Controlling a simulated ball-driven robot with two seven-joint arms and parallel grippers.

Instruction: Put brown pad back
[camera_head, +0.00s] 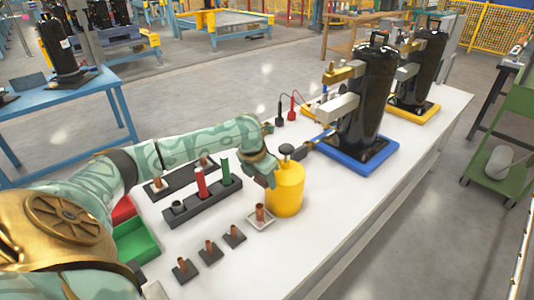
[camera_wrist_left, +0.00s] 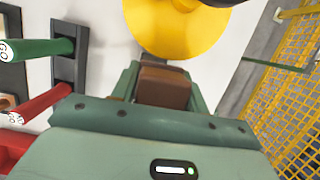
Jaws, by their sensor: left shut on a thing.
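My left gripper (camera_head: 264,172) is beside the left side of a yellow canister (camera_head: 287,190) on the white table. In the left wrist view the green fingers of the left gripper (camera_wrist_left: 161,72) are shut on a brown block, which looks like the brown pad (camera_wrist_left: 166,92). The fingers hide its sides, and the head view does not show it clearly. The yellow canister (camera_wrist_left: 175,25) is just past the fingertips; I cannot tell whether they touch. My right gripper is not in view.
A dark rack (camera_head: 178,215) holds a red handle (camera_head: 201,183) and a green handle (camera_head: 225,173). Several small plates with copper stubs (camera_head: 210,250) lie in front. Black compressors on a blue base (camera_head: 375,168) and a yellow base (camera_head: 428,117) stand behind.

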